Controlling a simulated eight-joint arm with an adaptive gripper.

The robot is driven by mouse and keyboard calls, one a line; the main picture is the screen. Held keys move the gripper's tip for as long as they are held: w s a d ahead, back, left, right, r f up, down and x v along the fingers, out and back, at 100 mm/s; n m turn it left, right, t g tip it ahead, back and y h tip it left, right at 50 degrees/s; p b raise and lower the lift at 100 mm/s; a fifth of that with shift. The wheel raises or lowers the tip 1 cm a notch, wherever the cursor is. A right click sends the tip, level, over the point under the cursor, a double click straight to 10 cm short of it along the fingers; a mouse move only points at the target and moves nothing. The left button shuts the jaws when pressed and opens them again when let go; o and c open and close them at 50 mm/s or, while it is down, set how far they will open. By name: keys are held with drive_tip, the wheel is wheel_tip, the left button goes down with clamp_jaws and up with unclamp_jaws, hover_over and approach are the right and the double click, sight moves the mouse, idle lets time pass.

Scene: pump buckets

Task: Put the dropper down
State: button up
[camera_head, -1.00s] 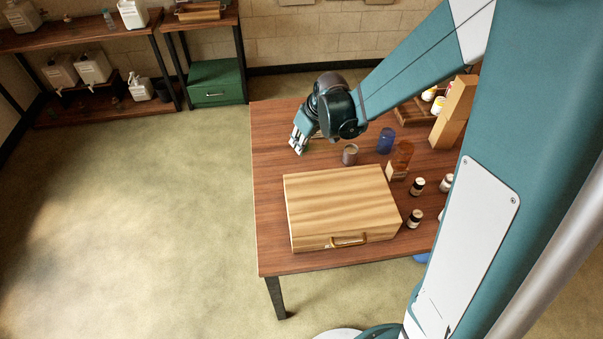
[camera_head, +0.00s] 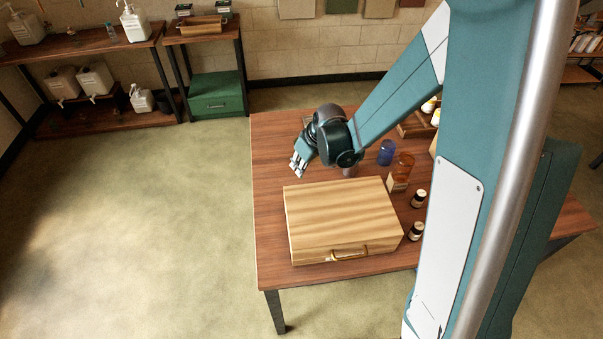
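My gripper (camera_head: 298,169) hangs over the left part of the wooden table (camera_head: 268,214), just beyond the wooden case. Its pale fingers point down and to the left. They are too small here to tell whether they are open or shut. I cannot make out a dropper in or near the fingers. A small grey jar (camera_head: 349,173) stands partly hidden behind my wrist.
A closed wooden case (camera_head: 343,217) fills the table's front. A blue glass (camera_head: 387,152), an amber beaker (camera_head: 404,166) and dark bottles (camera_head: 418,198) stand to its right. The table's left strip is clear. My arm hides part of the right side.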

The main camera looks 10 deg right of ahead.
drive_tip(key=shift+f+b, duration=0.35)
drive_tip(key=shift+f, duration=1.75)
drive_tip(key=shift+f, duration=0.15)
drive_tip(key=o, duration=0.7)
drive_tip(key=shift+c, duration=0.2)
drive_tip(key=shift+r, duration=0.2)
drive_tip(key=p+v, duration=0.1)
drive_tip(key=v, duration=1.1)
drive_tip(key=shift+p, duration=0.4)
drive_tip(key=shift+s, duration=0.15)
